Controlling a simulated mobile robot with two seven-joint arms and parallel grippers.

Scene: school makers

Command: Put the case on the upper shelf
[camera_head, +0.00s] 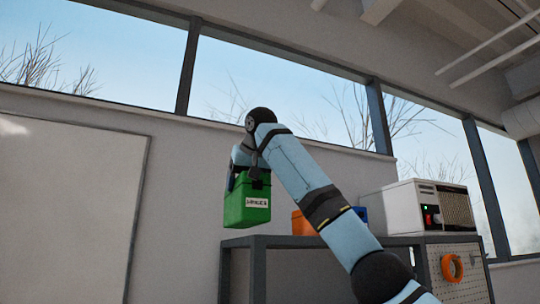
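A green case (245,207) with a white label hangs upright from my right gripper (257,180). The gripper points down and appears closed on the top of the case; its fingertips are partly hidden. The case shows just above the left end of the grey shelf unit's top (285,241), with a small gap in the picture. I cannot tell whether it is over the shelf or in front of it. My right arm crosses in front of the shelf. My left gripper is not in view.
On the shelf top, an orange object (302,224) and a blue object (361,214) stand partly hidden behind my arm. A white machine (403,208) stands at the right. An orange ring (452,267) hangs on the side pegboard. The shelf's left end looks clear.

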